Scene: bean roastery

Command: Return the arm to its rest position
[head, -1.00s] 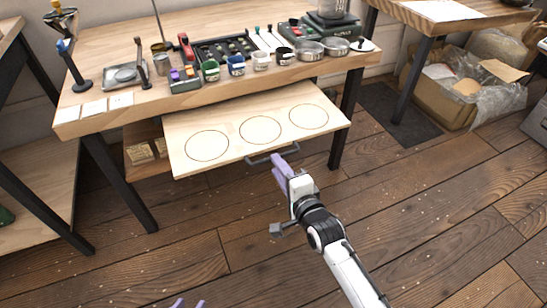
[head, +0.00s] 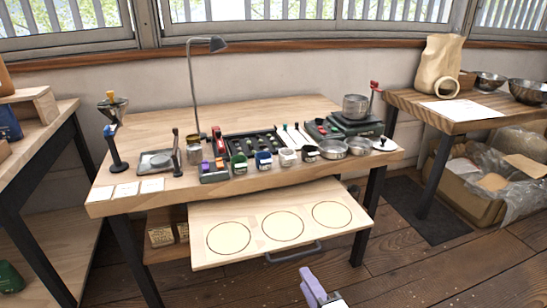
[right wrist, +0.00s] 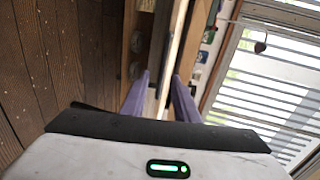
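My right gripper (head: 310,284) shows at the bottom of the head view, its lavender fingers just in front of the pulled-out board. In the right wrist view its two fingers (right wrist: 160,88) stand apart with a gap and nothing held between them. The pale pull-out board (head: 258,203) with three circles extends from under the workbench. Its dark handle (head: 293,253) is on the front edge, and the gripper is a little apart from it. Most of my right arm is below the head view. My left gripper is out of view.
The workbench (head: 250,112) holds a lamp, several small cups, tins, a scale and cards along its front. A side table (head: 480,118) stands at the right, above a cardboard box (head: 463,192). Another bench stands at the left. Open wood floor (head: 420,275) lies in front.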

